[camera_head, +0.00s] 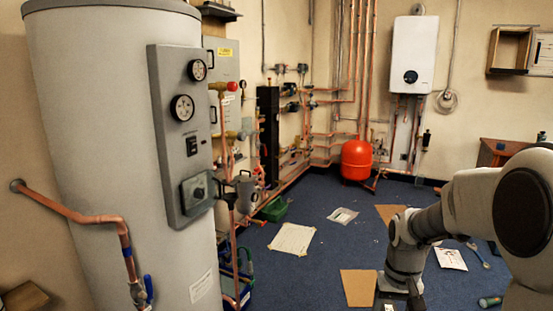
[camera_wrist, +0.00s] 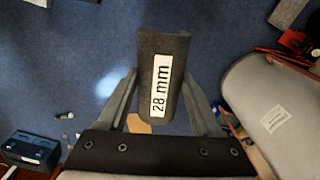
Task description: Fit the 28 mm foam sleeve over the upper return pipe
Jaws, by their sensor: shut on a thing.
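In the wrist view, a dark grey foam sleeve (camera_wrist: 163,50) with a white label reading "28 mm" sits between the two fingers of my gripper (camera_wrist: 160,95). My gripper is shut on it, and its far end sticks out past the fingertips. In the head view, my gripper (camera_head: 398,300) is at the bottom edge, right of centre, and the sleeve cannot be made out there. Several copper pipes (camera_head: 330,133) run along the back wall, but I cannot tell which one is the upper return pipe.
A large grey cylinder (camera_head: 100,120) with a gauge panel (camera_head: 180,135) fills the left. A red vessel (camera_head: 356,160) and a white boiler (camera_head: 414,55) are at the back. Papers (camera_head: 293,239), cardboard (camera_head: 358,288) and a green tray (camera_head: 274,210) lie on the blue floor, which has clear patches.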

